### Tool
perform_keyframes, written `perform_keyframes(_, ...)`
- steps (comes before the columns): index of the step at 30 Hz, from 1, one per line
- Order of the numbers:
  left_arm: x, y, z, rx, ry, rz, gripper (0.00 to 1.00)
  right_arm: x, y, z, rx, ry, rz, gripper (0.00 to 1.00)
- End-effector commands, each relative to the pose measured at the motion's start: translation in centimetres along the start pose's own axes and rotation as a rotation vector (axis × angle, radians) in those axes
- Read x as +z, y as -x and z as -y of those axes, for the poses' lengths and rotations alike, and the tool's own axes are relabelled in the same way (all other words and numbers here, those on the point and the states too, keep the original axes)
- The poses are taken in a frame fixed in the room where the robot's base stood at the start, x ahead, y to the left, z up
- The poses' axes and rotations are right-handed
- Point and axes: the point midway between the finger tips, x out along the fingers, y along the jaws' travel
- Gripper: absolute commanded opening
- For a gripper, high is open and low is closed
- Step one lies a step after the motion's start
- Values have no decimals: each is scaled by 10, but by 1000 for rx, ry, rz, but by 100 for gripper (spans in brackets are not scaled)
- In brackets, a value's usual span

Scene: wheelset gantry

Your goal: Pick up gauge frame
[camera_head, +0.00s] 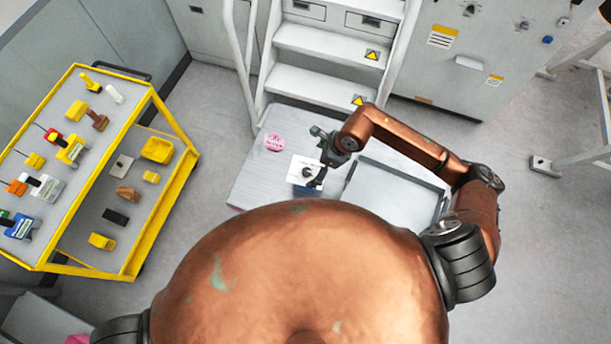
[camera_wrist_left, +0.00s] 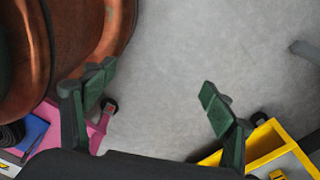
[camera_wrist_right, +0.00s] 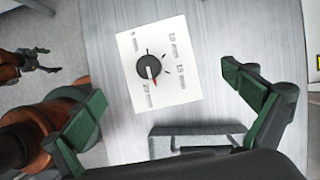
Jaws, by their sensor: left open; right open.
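My right gripper (camera_head: 317,157) is open over the grey table in the head view. In the right wrist view its two green-padded fingers (camera_wrist_right: 165,88) stand wide apart with nothing between them. A grey metal bracket-like piece (camera_wrist_right: 172,145) lies low between these fingers, partly hidden by the gripper body. It may be the gauge frame, but I cannot tell for sure. Beyond it lies a white panel (camera_wrist_right: 185,75) with a black dial and millimetre marks; the head view shows this panel (camera_head: 300,165) under the gripper. My left gripper (camera_wrist_left: 158,80) is open and empty above bare floor.
The grey table (camera_head: 250,180) also bears a pink round piece (camera_head: 274,142) and a shallow grey tray (camera_head: 395,190) at right. A yellow trolley (camera_head: 165,205) with several tools stands at left. White steps (camera_head: 315,85) rise behind the table. Grey floor lies between trolley and table.

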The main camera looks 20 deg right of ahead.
Motion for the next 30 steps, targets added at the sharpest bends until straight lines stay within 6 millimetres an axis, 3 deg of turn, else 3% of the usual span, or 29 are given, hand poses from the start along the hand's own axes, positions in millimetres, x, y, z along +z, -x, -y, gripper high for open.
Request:
perform_keyframes(7, -30, 8, 2, -2, -5, -40, 77, -2, -22, -1, 1, -8, 0, 100)
perform_keyframes(18, -26, 28, 2, -1, -4, -33, 77, -1, -70, -1, 2, -6, 0, 100)
perform_keyframes(26, -19, 27, 2, -1, -3, -22, 77, -1, -76, 0, -1, -3, 0, 100)
perform_keyframes(30, -19, 27, 2, -1, -3, -23, 77, -1, -75, 0, 0, -3, 0, 92)
